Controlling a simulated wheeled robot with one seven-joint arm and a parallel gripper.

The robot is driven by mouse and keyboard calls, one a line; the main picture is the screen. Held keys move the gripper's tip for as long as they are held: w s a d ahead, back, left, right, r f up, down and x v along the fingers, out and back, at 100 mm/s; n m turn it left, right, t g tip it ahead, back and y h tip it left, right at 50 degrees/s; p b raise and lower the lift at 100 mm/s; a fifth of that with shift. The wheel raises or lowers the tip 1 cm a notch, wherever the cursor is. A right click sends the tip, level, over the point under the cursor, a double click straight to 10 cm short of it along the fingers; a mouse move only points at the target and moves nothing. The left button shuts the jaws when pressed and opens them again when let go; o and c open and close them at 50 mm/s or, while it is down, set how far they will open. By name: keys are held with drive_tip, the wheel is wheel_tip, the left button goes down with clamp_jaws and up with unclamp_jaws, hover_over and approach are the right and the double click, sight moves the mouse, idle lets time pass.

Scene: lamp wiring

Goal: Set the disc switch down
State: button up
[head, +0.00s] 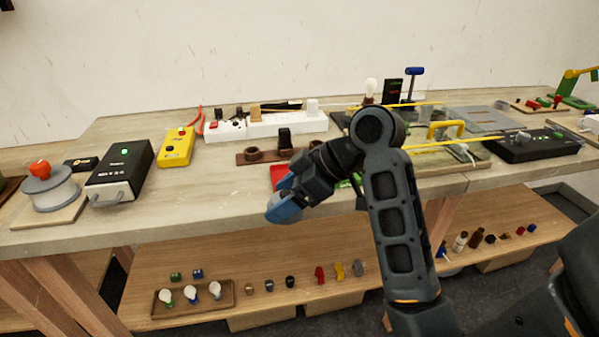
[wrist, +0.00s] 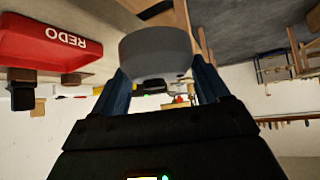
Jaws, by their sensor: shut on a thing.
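The disc switch (wrist: 157,52) is a plain grey, round, thick piece. In the wrist view it sits between the two blue fingers of my gripper (wrist: 160,85), which is shut on it. In the head view my gripper (head: 284,199) is at the front edge of the wooden table (head: 170,215), left of my forearm. There the disc shows only as a small grey patch by the blue fingertips and is mostly hidden. I cannot tell whether the disc touches the table.
A red tray or box marked REDO (wrist: 50,42) lies close by; in the head view its red part (head: 277,176) shows behind my gripper. A brown holder (head: 255,156), a yellow meter (head: 176,147) and a black box (head: 122,170) stand behind and left. Bare tabletop lies left of my gripper.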

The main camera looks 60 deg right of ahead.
drive_tip(key=w+a+f+m+h, duration=0.1)
drive_tip(key=w+a+f, duration=0.4)
drive_tip(key=a+f, duration=0.5)
drive_tip(key=w+a+f+m+h, duration=0.1)
drive_tip(key=w+a+f, duration=0.4)
drive_tip(key=a+f, duration=0.5)
wheel_tip(320, 180, down, 5)
drive_tip(key=shift+w+r+m, duration=0.1)
drive_tip(key=shift+w+m, duration=0.05)
drive_tip(key=shift+m, duration=0.55)
